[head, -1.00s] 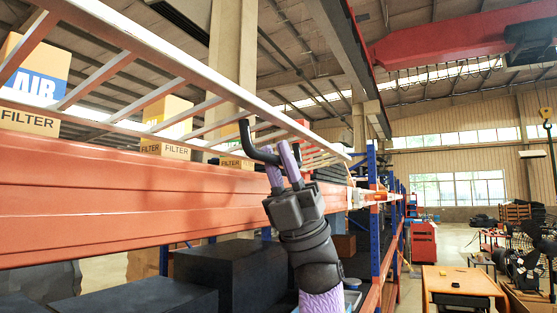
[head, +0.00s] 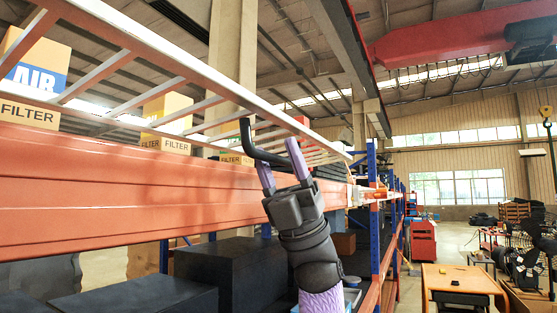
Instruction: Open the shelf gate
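The shelf gate (head: 190,66) is a long white barred frame above an orange shelf beam (head: 130,190); it slants from upper left down toward the right. A black bent handle (head: 246,140) hangs from the gate's lower side. My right gripper (head: 279,165) has purple fingers pointing up at the handle. Its fingers are spread apart, one on each side of the handle's lower arm as seen here. I cannot tell whether either finger touches the handle. My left gripper is out of view.
Yellow filter boxes (head: 166,121) stand on the shelf behind the gate. Dark boxes (head: 230,272) sit on the level below the beam. A blue upright post (head: 371,215) stands right of my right arm.

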